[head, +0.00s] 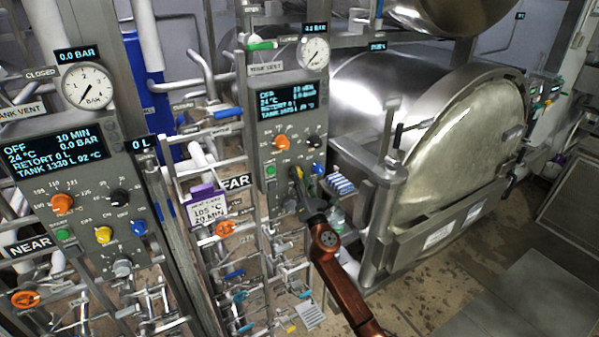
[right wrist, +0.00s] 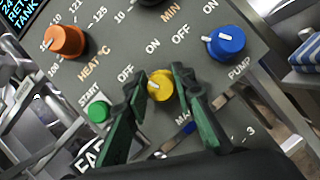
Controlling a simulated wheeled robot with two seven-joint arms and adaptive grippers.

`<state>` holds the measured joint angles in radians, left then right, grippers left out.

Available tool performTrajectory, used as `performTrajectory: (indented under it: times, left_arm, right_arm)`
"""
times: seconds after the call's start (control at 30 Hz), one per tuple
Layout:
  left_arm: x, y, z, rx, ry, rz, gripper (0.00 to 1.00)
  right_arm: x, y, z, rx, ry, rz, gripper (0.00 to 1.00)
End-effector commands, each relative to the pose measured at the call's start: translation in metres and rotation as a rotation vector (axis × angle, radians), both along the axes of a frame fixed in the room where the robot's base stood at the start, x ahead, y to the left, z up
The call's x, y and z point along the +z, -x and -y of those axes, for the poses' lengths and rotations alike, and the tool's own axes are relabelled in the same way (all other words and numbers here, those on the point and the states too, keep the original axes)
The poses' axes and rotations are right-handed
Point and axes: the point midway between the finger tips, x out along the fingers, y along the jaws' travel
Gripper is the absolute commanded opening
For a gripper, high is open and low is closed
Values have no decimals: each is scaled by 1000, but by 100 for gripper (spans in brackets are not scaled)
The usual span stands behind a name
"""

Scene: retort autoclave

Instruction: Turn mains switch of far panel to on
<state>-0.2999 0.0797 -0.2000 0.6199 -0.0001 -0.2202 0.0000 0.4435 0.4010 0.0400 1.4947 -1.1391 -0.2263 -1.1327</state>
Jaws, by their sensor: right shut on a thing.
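The far panel (head: 264,160) is a grey box in the middle of the head view, with a lit display (head: 292,100). Its yellow mains switch (right wrist: 160,85) shows in the right wrist view, below the OFF and ON labels. My right gripper (right wrist: 158,79) is shut on this switch, one green-padded finger on each side. A pale mark shows on the knob, but I cannot tell its exact setting. In the head view my right gripper (head: 299,178) reaches the panel's lower part and hides the switch. My left gripper is not in view.
Close to the gripped switch are the blue pump knob (right wrist: 226,44), orange heat knob (right wrist: 66,42) and green start button (right wrist: 99,110). The near panel (head: 85,185) stands at left. Pipes and valves fill the space below. The large steel retort (head: 450,150) stands at right.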

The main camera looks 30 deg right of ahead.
Motion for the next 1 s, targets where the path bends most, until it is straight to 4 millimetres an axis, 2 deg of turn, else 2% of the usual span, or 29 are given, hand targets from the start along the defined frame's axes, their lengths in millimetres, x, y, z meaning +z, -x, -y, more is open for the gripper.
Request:
performTrajectory:
  times: [0.03, 0.6, 1.0]
  left_arm:
    - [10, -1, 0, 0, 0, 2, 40]
    - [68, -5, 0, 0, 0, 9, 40]
    - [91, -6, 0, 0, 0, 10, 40]
  right_arm:
    - [4, 0, -1, 1, -47, -2, 0]
    - [2, 0, 1, 0, -564, -18, 0]
    - [-1, 0, 1, -1, -768, -23, 0]
